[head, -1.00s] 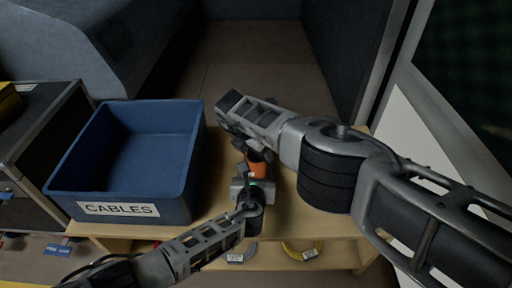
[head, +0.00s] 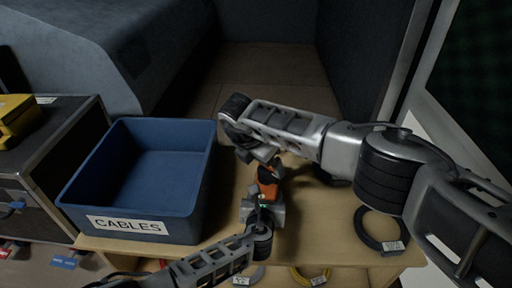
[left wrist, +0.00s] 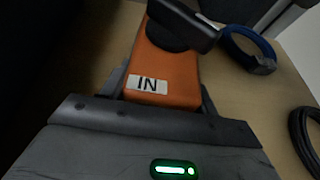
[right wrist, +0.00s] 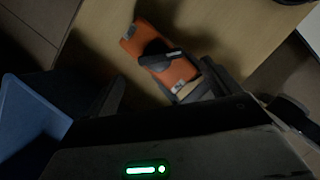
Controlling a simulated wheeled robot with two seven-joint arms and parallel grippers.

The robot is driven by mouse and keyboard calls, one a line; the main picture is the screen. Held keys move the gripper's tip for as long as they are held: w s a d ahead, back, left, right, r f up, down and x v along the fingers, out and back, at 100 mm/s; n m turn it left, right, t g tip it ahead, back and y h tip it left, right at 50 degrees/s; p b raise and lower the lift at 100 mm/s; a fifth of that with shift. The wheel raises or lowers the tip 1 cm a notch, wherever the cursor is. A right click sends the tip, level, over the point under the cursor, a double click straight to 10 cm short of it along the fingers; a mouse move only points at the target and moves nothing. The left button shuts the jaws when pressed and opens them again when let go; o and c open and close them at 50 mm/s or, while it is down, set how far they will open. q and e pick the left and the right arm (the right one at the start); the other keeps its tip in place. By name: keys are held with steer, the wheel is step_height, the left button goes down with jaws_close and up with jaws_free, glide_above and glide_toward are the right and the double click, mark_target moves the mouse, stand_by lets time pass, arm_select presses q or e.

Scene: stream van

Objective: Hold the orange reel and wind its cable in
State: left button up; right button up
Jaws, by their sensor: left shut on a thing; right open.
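The orange reel (head: 268,178) stands over the tan bench top, between the jaws of my left gripper (head: 264,203). In the left wrist view its orange body (left wrist: 172,70) carries a white label reading "IN", and a black crank (left wrist: 185,22) lies across it. My left gripper is shut on the reel's near end. The right wrist view also shows the reel (right wrist: 178,70) with its black crank (right wrist: 162,57). My right gripper (head: 262,152) is open just behind and above the reel, apart from the crank. The reel's own cable cannot be made out.
A blue bin (head: 72,205) labelled "CABLES" stands left of the reel. A black coil (head: 364,232) with a tag lies on the bench at right. A blue coil (left wrist: 232,42) lies beyond the reel. A yellow coil (head: 298,276) is at the front. A dark case (head: 60,140) is at far left.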

mark_target(268, 171)
steer(key=v, duration=0.6)
steer(key=shift+s, duration=0.1)
steer(key=shift+f, duration=0.1)
steer(key=c, duration=0.8)
steer(key=f+n+y, duration=0.1)
steer(key=w+f+n+y, duration=0.1)
steer(key=d+f+n+y, duration=0.1)
steer(key=shift+w+f+n+y, duration=0.3)
steer(key=shift+w+f+n, duration=0.1)
steer(key=c, duration=0.3)
steer(key=d+n+y, duration=0.1)
steer(key=w+f+n+y, duration=0.1)
steer(key=n+y, duration=0.1)
steer(key=w+d+n+y, duration=0.1)
steer(key=y, duration=0.1)
steer(key=shift+d+f+n+t, duration=0.3)
steer(key=shift+d+f+t, duration=0.05)
steer(key=shift+f+t, duration=0.05)
steer(key=shift+c, duration=0.2)
steer(key=s+d+f+n+t+y, duration=0.2)
steer(key=s+d+n+t+y, duration=0.2)
steer(key=s+d+n, duration=0.4)
steer(key=shift+n, duration=0.8)
steer(key=x, duration=0.4)
steer(key=r+x, duration=0.1)
steer(key=x, duration=0.3)
steer(key=w+x, duration=0.1)
steer(key=x, duration=0.4)
steer(key=shift+r, duration=0.2)
